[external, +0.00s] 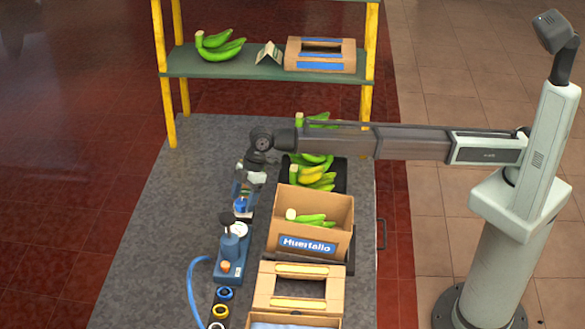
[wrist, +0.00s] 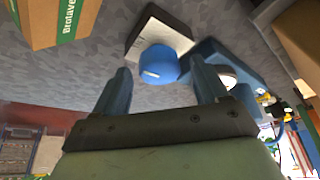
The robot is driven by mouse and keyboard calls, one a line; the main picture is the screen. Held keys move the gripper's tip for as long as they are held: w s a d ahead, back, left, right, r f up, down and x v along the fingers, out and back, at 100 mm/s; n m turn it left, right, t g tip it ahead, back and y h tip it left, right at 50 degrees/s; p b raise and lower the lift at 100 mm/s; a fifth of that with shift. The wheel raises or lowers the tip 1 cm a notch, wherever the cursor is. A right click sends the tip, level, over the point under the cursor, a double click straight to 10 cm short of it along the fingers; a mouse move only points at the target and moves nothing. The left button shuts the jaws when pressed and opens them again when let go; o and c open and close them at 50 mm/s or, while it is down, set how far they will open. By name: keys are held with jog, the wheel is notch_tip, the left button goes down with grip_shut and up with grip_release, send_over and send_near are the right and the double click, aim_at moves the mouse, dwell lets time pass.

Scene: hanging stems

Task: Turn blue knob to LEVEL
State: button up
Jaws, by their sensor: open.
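The blue knob (wrist: 158,64) is round, with a small pale mark on its near side. It stands on a pale plate (wrist: 160,34) whose lettering I cannot read, so I cannot tell which setting it is at. In the external view the blue knob (external: 241,205) shows just below my gripper (external: 247,188). My gripper (wrist: 161,78) is open in the wrist view, one finger on each side of the knob in the picture. The knob appears a little beyond the fingertips; I see no clear contact.
A blue device (external: 230,252) with a round gauge and a hose stands close in front of the knob. A cardboard box (external: 305,243) with bananas is to its right. A yellow-post shelf (external: 260,66) stands behind. The grey tabletop (external: 165,215) is clear at left.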

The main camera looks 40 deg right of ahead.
jog(key=shift+a+f, duration=0.1)
jog(key=shift+f, duration=0.2)
jog(key=c, duration=1)
jog(key=shift+c, duration=0.2)
